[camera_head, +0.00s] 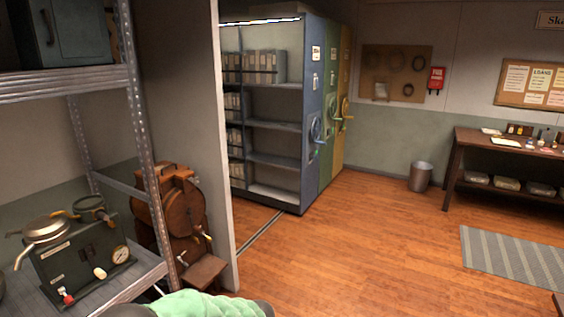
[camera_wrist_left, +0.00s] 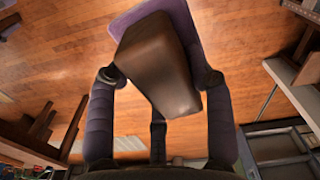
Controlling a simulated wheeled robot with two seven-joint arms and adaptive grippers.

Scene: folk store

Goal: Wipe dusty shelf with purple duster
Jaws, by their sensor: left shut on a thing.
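My left gripper (camera_wrist_left: 158,78) is shut on the purple duster (camera_wrist_left: 155,55) in the left wrist view. The duster has a dark brown block-shaped grip between the fingers and a flat purple part (camera_wrist_left: 186,22) beyond it. It is held in the air over the wooden floor. The head view shows neither the duster nor my grippers. A blue-ended shelf unit (camera_head: 272,125) stands at the centre back, with several boards, some bare and some holding files. A grey metal shelf (camera_head: 60,84) stands close at the left. I cannot tell which shelf is dusty.
The metal shelf carries a dark device with a gauge (camera_head: 82,258). A brown wooden machine (camera_head: 185,215) stands behind its post, beside a partition wall. A bin (camera_head: 420,177), a dark table (camera_head: 470,142) and a striped mat (camera_head: 512,257) are at right. The middle floor is clear.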

